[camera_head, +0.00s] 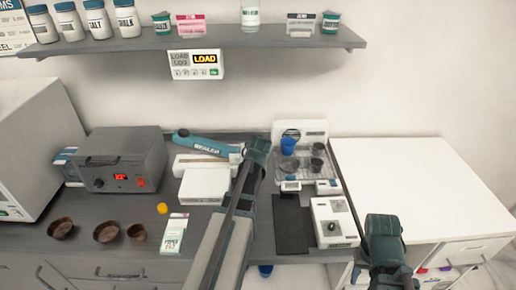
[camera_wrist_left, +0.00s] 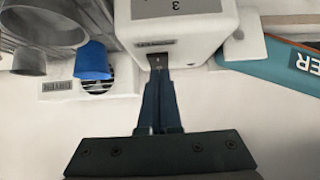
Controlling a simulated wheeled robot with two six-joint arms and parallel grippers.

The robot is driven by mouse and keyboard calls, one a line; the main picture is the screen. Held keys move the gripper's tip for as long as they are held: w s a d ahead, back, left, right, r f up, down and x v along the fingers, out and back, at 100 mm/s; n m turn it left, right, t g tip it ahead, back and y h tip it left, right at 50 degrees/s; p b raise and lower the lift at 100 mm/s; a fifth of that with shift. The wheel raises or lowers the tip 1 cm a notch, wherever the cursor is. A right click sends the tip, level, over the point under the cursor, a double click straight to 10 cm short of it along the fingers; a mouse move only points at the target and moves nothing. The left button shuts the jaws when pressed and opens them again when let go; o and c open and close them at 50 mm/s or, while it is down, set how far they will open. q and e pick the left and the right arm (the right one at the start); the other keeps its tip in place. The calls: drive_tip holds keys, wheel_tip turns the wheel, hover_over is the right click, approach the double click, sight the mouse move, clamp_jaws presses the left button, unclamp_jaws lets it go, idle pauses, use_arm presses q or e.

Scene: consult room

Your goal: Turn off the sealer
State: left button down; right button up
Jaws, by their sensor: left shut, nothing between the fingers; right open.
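The sealer (camera_head: 204,186) is a white box with a raised teal arm labelled SEALER (camera_head: 207,146), on the dark counter in the head view. In the left wrist view its white body (camera_wrist_left: 200,35) is at the top and the teal arm (camera_wrist_left: 285,62) at the right. My left gripper (camera_head: 258,148) is beside the sealer's right side, shut and empty. In the left wrist view its fingertips (camera_wrist_left: 159,75) meet a small dark slot or switch (camera_wrist_left: 156,60) on the body; touch and switch state cannot be told. My right gripper (camera_head: 385,228) is open, at the lower right.
A grey device with a red display (camera_head: 125,162) stands left of the sealer. A rack with cups (camera_head: 302,160), a dark mat (camera_head: 292,228) and a white scale-like device (camera_head: 334,222) are to the right. Brown bowls (camera_head: 107,232) sit in front. The white table (camera_head: 410,180) is clear.

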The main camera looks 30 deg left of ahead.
use_arm(q)
drive_tip(key=shift+w+a+f, duration=0.1)
drive_tip(key=shift+w+f, duration=0.05)
drive_tip(key=shift+w+a+r+p, duration=0.2)
drive_tip(key=shift+w+a+p, duration=0.15)
drive_tip(key=shift+w, duration=0.25)
drive_tip(key=shift+r, duration=0.1)
idle(0.3)
drive_tip(key=shift+w+r+p, duration=0.1)
drive_tip(key=shift+r+p, duration=0.75)
drive_tip(key=shift+p, duration=0.05)
wheel_tip(320, 180, up, 3)
drive_tip(key=p, duration=0.3)
drive_tip(key=shift+r, duration=0.2)
drive_tip(key=r+p+v, duration=0.1)
drive_tip(key=p+v, duration=0.6)
drive_tip(key=v, duration=0.1)
drive_tip(key=shift+w+a+r, duration=0.15)
drive_tip(key=shift+a+r, duration=0.05)
drive_tip(key=shift+r, duration=0.1)
